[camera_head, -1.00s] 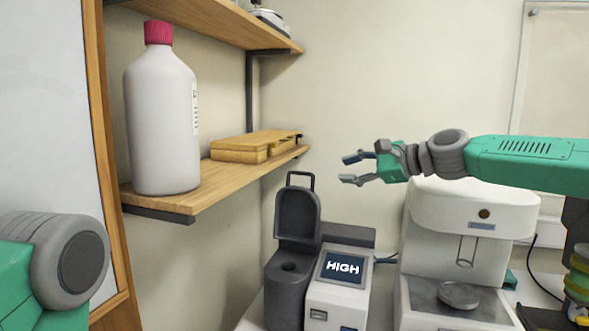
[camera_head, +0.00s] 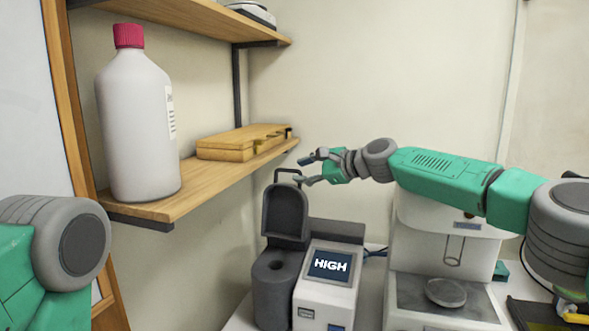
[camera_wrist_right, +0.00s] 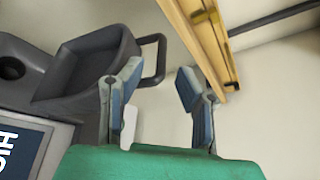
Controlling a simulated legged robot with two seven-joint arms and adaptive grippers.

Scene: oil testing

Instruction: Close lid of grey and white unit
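The grey and white unit (camera_head: 325,293) stands on the bench at the lower middle of the head view, its screen reading HIGH. Its dark grey lid (camera_head: 286,212) is raised upright, with a loop handle on top, and the round well (camera_head: 275,266) below is uncovered. My right gripper (camera_head: 302,170) is open beside the lid's handle, at its upper right. In the right wrist view the open fingers (camera_wrist_right: 155,85) point toward the lid (camera_wrist_right: 85,70) and the loop handle (camera_wrist_right: 157,58); I cannot tell whether a finger touches the handle. My left gripper is outside the head view.
A wooden shelf (camera_head: 190,193) at left holds a white bottle (camera_head: 138,135) with a red cap and a wooden case (camera_head: 240,143). A white machine (camera_head: 400,255) with a round dish (camera_head: 445,292) stands right of the unit, under my right arm.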

